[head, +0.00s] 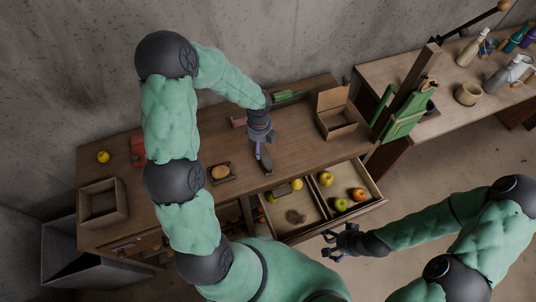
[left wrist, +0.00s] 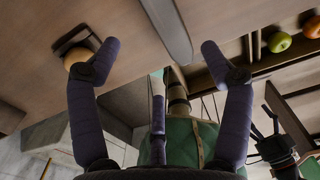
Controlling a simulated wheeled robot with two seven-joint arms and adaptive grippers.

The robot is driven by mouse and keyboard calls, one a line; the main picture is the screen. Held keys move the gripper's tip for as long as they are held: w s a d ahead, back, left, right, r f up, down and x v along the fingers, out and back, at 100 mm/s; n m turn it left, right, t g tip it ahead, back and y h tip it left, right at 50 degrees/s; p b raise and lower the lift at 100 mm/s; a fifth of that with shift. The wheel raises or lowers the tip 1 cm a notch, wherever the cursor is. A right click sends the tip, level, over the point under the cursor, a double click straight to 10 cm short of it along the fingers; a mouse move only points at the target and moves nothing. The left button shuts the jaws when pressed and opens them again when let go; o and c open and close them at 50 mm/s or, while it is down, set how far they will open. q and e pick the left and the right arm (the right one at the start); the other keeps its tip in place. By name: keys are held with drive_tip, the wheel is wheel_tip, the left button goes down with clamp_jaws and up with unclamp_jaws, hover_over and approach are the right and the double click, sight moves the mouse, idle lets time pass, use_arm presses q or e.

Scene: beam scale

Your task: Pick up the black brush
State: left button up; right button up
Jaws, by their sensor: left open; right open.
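A dark, elongated thing (head: 265,161) lies on the wooden table just below my left gripper in the head view; it may be the black brush, but I cannot tell for sure. In the left wrist view a long grey thing (left wrist: 168,30), likely the same one, lies on the table beyond the fingertips, between their lines. My left gripper (head: 261,146) is open and empty, pointing down above the table; its spread fingers show in the left wrist view (left wrist: 158,55). My right gripper (head: 338,242) is open and empty, in front of the open drawer.
The open drawer (head: 373,187) holds several fruits and a brownish patch or thing (head: 295,216). Bread (head: 220,172) sits on a small dark tray left of my left gripper. An open cardboard box (head: 336,122) and green items stand to the right. A wooden tray (head: 101,216) is far left.

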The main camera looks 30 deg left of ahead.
sight(262, 155)
use_arm(q)
drive_tip(key=f, duration=0.4)
drive_tip(key=shift+w+f+b, duration=0.1)
drive_tip(key=shift+w+b, duration=0.15)
drive_tip(key=shift+b, duration=0.05)
drive_tip(key=shift+s+f, duration=0.1)
drive_tip(key=shift+f, duration=0.1)
drive_tip(key=shift+w+f+b, duration=0.15)
drive_tip(key=shift+f+b, duration=0.1)
drive_tip(key=shift+f, duration=0.95)
drive_tip(key=shift+w+f+b, duration=0.1)
drive_tip(key=shift+f+b, duration=0.15)
drive_tip(key=shift+f, duration=0.9)
drive_tip(key=c, duration=1.4)
